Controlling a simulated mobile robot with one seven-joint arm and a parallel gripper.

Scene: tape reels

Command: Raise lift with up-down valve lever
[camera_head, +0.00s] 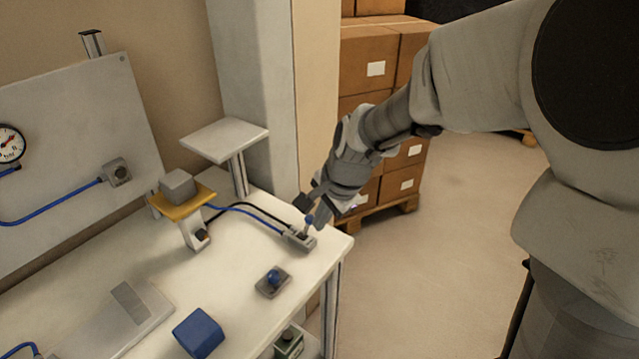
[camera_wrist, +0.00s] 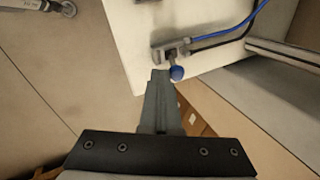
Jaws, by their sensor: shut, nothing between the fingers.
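The valve (camera_head: 298,238) is a small grey block near the table's right corner, with a blue hose and a black hose running to it. Its lever ends in a blue knob (camera_head: 309,219). In the wrist view the valve body (camera_wrist: 171,52) and the blue knob (camera_wrist: 177,74) lie just beyond the fingertips. My gripper (camera_head: 318,212) is shut and empty, its tips close beside the knob; I cannot tell whether they touch. It also shows in the wrist view (camera_wrist: 160,76). The lift has a yellow platform (camera_head: 185,207) carrying a grey block (camera_head: 179,186), on a white column.
A raised white shelf (camera_head: 224,139) stands behind the lift. A blue-knobbed device (camera_head: 272,281) and a blue block (camera_head: 198,332) sit on the white table (camera_head: 235,260). A panel with a gauge (camera_head: 10,143) stands left. Stacked cartons (camera_head: 375,60) are beyond the table.

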